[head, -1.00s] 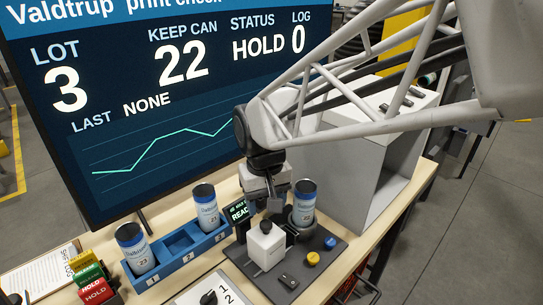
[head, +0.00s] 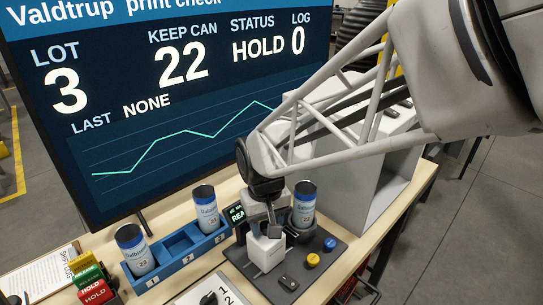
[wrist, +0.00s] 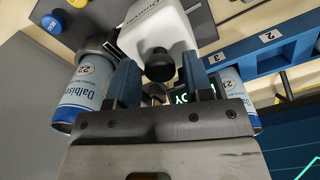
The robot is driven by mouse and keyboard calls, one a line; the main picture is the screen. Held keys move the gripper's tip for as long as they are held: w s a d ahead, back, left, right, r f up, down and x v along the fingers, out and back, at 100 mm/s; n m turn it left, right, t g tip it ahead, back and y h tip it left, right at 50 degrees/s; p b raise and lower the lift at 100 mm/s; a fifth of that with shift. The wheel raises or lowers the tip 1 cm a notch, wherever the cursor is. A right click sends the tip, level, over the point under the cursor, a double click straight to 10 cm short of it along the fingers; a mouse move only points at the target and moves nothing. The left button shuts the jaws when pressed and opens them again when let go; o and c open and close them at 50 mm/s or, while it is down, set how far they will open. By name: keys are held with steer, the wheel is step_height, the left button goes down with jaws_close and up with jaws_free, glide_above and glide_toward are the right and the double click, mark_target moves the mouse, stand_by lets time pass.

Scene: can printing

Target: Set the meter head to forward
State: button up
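The white meter head (head: 264,250) sits on the dark base plate (head: 318,268), beside a can (head: 304,204) in the station. In the wrist view the meter head (wrist: 155,28) carries a round black knob (wrist: 159,66). My gripper (head: 274,232) is low over the meter head. In the wrist view my gripper (wrist: 160,78) has its two blue fingers apart, with the knob between and a little beyond them; no contact shows. The station can (wrist: 84,88) has a 22 on its label. A small display (head: 237,215) behind the meter head is partly hidden.
A blue rack (head: 170,268) holds cans in slots 1 and 3; slot 2 is empty. Yellow (head: 313,260) and blue (head: 330,243) buttons are on the plate. A large screen (head: 130,150) shows HOLD. A grey box (head: 362,185) stands behind right. Hold stamps (head: 92,285) are at left.

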jaws_close()
steer(key=shift+w, duration=0.1)
steer(key=shift+w+d, duration=1.6)
steer(key=shift+d, duration=0.05)
steer(key=shift+o, duration=1.4)
jaws_free()
step_height(320, 180, up, 8)
